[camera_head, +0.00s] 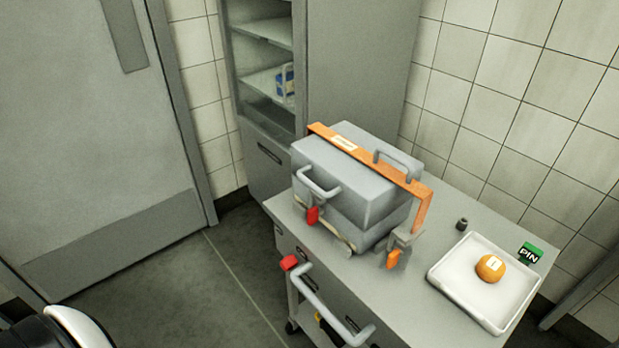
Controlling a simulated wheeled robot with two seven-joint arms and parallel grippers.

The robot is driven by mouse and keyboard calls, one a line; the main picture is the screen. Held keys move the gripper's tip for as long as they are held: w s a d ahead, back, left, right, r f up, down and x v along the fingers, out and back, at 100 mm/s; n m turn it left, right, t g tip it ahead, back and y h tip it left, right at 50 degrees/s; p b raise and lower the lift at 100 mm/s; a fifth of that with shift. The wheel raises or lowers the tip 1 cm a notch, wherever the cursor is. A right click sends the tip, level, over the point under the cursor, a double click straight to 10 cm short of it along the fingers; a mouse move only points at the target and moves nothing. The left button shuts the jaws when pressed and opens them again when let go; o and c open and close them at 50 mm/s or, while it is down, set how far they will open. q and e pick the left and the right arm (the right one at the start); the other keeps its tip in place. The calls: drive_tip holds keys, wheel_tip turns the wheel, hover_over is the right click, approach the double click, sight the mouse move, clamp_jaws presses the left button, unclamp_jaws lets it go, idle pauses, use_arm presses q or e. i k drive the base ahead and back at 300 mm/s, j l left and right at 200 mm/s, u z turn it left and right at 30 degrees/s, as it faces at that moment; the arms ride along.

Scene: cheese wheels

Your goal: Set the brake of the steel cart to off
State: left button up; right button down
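A red block (289,263), which looks like the brake control, sits at the handle's upper left end. I cannot tell from it whether the brake is on or off. Neither of my grippers is in view.
The counter (430,318) carries a grey lidded box (350,175) with an orange bar (375,171), and a white tray (462,288) holding an orange cheese wheel (489,268). A green PIN sign (530,252) stands beside the tray. Floor (190,290) is clear left of the cart.

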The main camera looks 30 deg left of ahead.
sight(289, 262)
drive_tip(key=u, duration=1.05)
